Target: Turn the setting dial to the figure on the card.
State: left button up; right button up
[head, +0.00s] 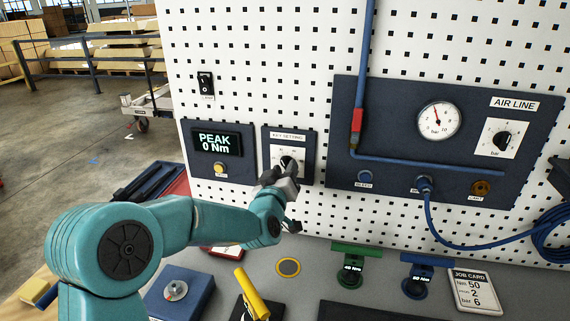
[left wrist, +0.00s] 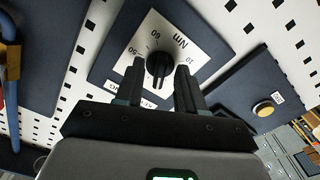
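The key setting dial (head: 288,163) is a black knob on a white scale plate on a dark panel. In the left wrist view the knob (left wrist: 159,65) shows with "Nm", "60" and "10" around it; I cannot read its pointer surely. My left gripper (head: 283,176) is at the dial in the head view. In the left wrist view its two fingers (left wrist: 160,86) are apart, with the knob showing between their tips; contact is not clear. The job card (head: 474,291) at the lower right reads 50 Nm, 2 and 6 bar. My right gripper is not in view.
A display (head: 215,142) reading "PEAK 0 Nm" is left of the dial, with a yellow button (head: 219,168) below. The air line panel (head: 380,110) with gauge and bar knob is to the right. Tools and coloured holders (head: 357,250) lie along the bench below.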

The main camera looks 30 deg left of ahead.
pick_arm(q)
jog(key=shift+w+a, duration=0.2)
jog(key=shift+w, duration=0.3)
grip_shut()
jog(key=shift+m, duration=0.3)
